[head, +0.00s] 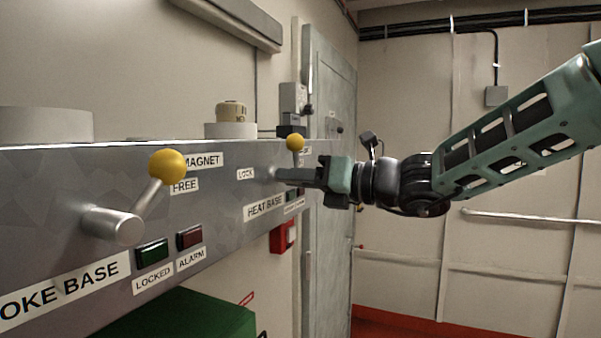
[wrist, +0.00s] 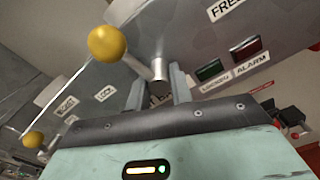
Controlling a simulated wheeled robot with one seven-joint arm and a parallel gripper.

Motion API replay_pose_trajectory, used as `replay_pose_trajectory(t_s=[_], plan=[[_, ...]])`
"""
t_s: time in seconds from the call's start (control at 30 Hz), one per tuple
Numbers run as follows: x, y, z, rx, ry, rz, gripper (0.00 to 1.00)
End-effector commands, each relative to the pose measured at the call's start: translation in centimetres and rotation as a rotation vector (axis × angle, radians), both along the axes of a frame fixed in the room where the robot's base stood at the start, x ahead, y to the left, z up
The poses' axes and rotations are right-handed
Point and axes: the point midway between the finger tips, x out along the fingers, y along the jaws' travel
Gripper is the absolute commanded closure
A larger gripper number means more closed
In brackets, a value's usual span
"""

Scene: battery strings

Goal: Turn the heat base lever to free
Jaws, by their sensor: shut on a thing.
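The heat base lever has a yellow ball (head: 295,143) on a short arm above its hub, on the grey panel (head: 225,205) over the HEAT BASE label (head: 264,206). A LOCK label (head: 246,174) is left of the hub. My gripper (head: 283,175) is at the lever, below the ball. In the wrist view, its two fingers stand on either side of the silver hub (wrist: 159,69), shut on it. The ball (wrist: 107,43) sticks out up and left of the fingers. A FREE label (wrist: 226,8) shows at upper right. The gripper hides part of the hub in the head view.
A second lever with a yellow ball (head: 168,167) stands nearer on the left, beside a FREE label (head: 184,186). Green (head: 152,251) and red (head: 190,237) lamps sit below it. A green box (head: 185,318) is under the panel. Open room lies at right.

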Motion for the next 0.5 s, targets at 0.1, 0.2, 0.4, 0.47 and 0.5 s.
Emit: replay_pose_trajectory(t_s=[0.1, 0.2, 0.4, 0.47, 0.5], plan=[[0.06, -0.10, 0.23, 0.037, 0.107, -0.001, 1.00], [0.04, -0.09, 0.28, 0.070, 0.197, -0.001, 1.00], [0.03, -0.11, 0.34, 0.134, 0.377, -0.002, 1.00], [0.00, -0.08, 0.40, 0.154, 0.429, -0.001, 1.00], [0.02, -0.10, 0.44, 0.167, 0.465, -0.003, 1.00]])
